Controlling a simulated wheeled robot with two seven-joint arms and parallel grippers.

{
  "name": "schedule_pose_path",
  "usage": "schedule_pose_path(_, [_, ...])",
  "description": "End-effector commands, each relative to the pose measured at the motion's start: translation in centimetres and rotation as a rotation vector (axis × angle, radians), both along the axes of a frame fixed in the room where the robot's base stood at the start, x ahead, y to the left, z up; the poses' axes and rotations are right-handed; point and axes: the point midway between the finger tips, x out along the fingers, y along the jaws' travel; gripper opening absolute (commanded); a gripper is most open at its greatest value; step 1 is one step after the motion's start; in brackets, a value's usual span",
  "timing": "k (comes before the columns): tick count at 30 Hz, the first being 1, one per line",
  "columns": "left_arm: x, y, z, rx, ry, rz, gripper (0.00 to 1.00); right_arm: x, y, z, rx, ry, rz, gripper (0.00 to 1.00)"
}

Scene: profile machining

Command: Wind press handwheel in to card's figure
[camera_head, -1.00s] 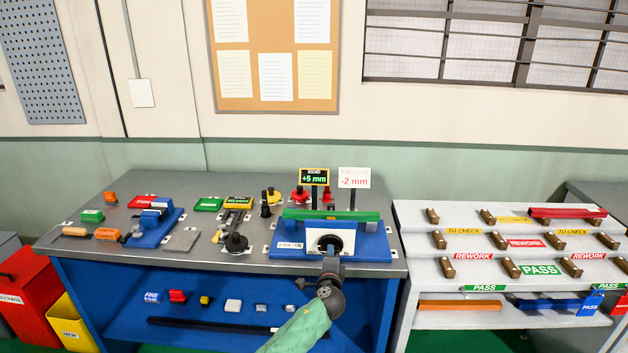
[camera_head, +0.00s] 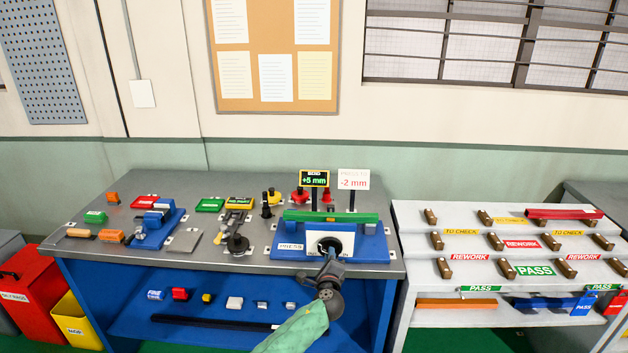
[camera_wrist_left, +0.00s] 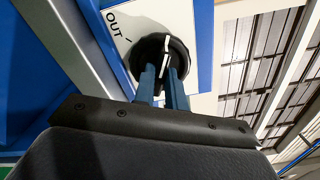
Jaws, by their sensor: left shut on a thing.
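The press (camera_head: 285,250) is a blue block with a green bar (camera_head: 300,215) across it, standing at the right end of the bench. Its black handwheel (camera_head: 336,241) sits on a white front plate and also shows in the left wrist view (camera_wrist_left: 180,48); "OUT" is printed beside it there. A black display (camera_head: 314,179) above reads "+5 mm" in green. The white card (camera_head: 354,180) beside it reads "-2 mm" in red. My left gripper (camera_head: 330,252) reaches up from below, its blue fingers (camera_wrist_left: 161,82) shut on the handwheel's raised bar. My right gripper is out of view.
The grey bench top (camera_head: 190,180) holds a blue vise (camera_head: 160,222), a second small fixture (camera_head: 237,220) and small coloured parts left of the press. A white stepped rack (camera_head: 410,250) with PASS and REWORK labels stands to the right. Red and yellow bins (camera_head: 75,322) stand lower left.

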Motion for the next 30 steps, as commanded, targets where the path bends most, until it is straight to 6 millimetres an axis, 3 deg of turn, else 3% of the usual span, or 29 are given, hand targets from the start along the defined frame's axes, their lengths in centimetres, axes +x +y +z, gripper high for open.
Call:
schedule_pose_path(11, [-0.1,-0.1,-0.1,0.02,0.003,-0.001,0.0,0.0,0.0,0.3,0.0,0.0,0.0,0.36])
schedule_pose_path(24, [-0.1,-0.1,-0.1,0.202,0.003,-0.001,0.0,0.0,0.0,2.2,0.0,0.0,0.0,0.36])
schedule_pose_path(25, [-0.1,-0.1,-0.3,0.199,0.003,-0.001,0.19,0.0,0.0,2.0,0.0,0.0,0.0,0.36])
schedule_pose_path(27, [-0.1,-0.1,-0.2,0.198,0.002,-0.001,0.32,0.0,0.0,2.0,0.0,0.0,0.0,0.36])
schedule_pose_path(28, [-0.1,-0.1,-0.2,0.198,0.002,-0.001,0.38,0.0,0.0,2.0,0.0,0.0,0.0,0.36])
schedule_pose_path(30, [-0.1,-0.1,-0.2,0.197,0.001,0.0,0.4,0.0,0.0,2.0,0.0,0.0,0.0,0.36])
